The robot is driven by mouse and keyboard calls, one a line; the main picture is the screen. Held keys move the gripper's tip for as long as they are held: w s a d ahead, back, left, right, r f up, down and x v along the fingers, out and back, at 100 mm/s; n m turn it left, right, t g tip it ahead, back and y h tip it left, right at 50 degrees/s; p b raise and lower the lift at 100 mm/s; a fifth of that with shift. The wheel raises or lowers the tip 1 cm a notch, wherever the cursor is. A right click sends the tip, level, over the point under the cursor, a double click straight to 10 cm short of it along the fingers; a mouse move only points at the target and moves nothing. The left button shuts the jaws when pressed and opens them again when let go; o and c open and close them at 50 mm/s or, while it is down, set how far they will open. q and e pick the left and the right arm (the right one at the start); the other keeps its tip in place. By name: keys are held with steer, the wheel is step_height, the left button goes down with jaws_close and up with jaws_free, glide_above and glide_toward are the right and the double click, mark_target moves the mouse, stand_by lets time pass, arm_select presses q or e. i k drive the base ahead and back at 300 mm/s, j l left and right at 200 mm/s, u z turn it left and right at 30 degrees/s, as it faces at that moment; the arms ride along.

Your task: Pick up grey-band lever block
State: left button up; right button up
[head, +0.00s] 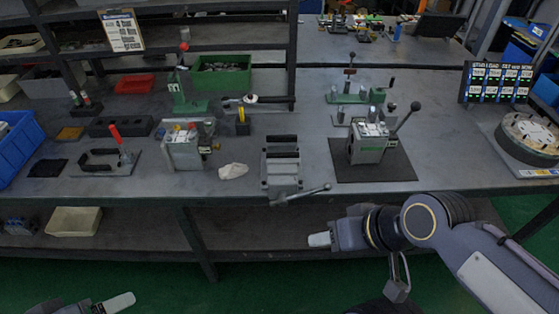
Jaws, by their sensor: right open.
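A lever block (369,143) stands upright on a dark mat (404,172) right of centre, its long lever with a black knob leaning up to the right. A second block (184,149) of similar build stands left of centre on the bench. I cannot clearly make out a grey band on either. My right gripper (320,240) is in front of the bench, below the front edge and apart from both blocks. It is open, with nothing seen in it. My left gripper (118,302) shows only partly at the bottom left, away from the bench.
A grey vise (281,168) with its handle past the front edge stands between the blocks. A red-handled clamp (115,147) is at left, green fixtures (189,104) behind. A round housing (528,137) is at far right.

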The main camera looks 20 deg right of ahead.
mark_target(181, 155)
steer(key=i+j+z, duration=0.1)
steer(key=j, duration=0.25)
steer(key=i+j+z, duration=0.1)
steer(key=i+j, duration=0.2)
steer(key=i+j+z, duration=0.15)
steer(key=j, duration=0.3)
steer(key=i+j+z, duration=0.1)
steer(key=j, duration=0.3)
steer(key=i+j+z, duration=0.1)
steer(key=j, duration=0.35)
steer(key=i+j+z, duration=0.1)
steer(key=i+j, duration=0.15)
steer(key=j, duration=0.15)
steer(key=i+j+z, duration=0.15)
steer(key=j, duration=0.3)
